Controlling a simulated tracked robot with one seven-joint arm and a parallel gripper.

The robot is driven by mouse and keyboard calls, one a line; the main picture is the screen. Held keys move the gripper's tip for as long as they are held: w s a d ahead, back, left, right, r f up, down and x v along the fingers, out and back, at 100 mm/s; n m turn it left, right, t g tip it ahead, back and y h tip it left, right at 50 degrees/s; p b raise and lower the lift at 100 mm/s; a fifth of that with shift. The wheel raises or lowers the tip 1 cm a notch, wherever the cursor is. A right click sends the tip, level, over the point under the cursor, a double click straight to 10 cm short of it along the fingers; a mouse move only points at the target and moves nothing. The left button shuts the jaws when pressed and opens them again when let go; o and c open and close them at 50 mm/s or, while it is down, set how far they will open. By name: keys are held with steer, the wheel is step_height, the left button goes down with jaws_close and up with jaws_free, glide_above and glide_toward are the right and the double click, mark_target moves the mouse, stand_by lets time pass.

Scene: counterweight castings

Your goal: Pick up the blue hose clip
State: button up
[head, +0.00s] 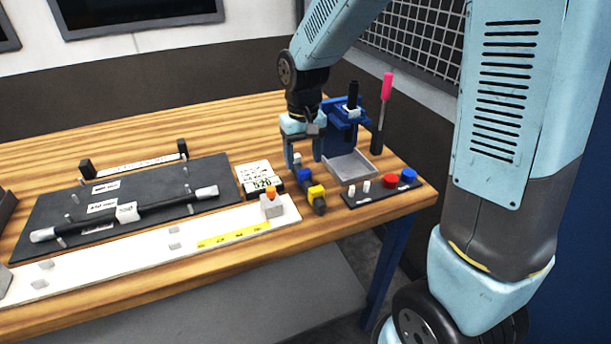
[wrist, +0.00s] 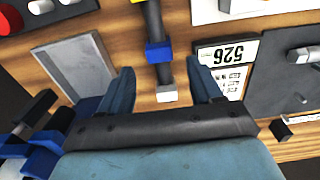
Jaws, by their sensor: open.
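The blue hose clip (head: 305,176) is a small blue block around a dark hose (head: 320,208) on the wooden table, between a yellow clip (head: 316,192) and a white clip (head: 297,160). In the wrist view the blue clip (wrist: 158,52) lies just beyond the fingertips, with the white clip (wrist: 167,93) closer to my palm. My gripper (head: 303,163) is open and empty, low over the white end of the hose. In the wrist view my gripper (wrist: 161,70) has one finger on each side of the hose line. Finger contact with the table cannot be told.
A grey tray (head: 372,168) and a blue holder (head: 345,135) stand right of my gripper. A dark board (head: 377,193) with red and blue caps sits at the right corner. A card marked 526 (head: 258,172) and an orange-topped block (head: 280,206) are to the left.

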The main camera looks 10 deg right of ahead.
mark_target(303, 171)
steer(key=shift+w+f, duration=0.1)
steer(key=shift+f, duration=2.5)
steer(key=shift+c, duration=0.3)
steer(key=c, duration=0.7)
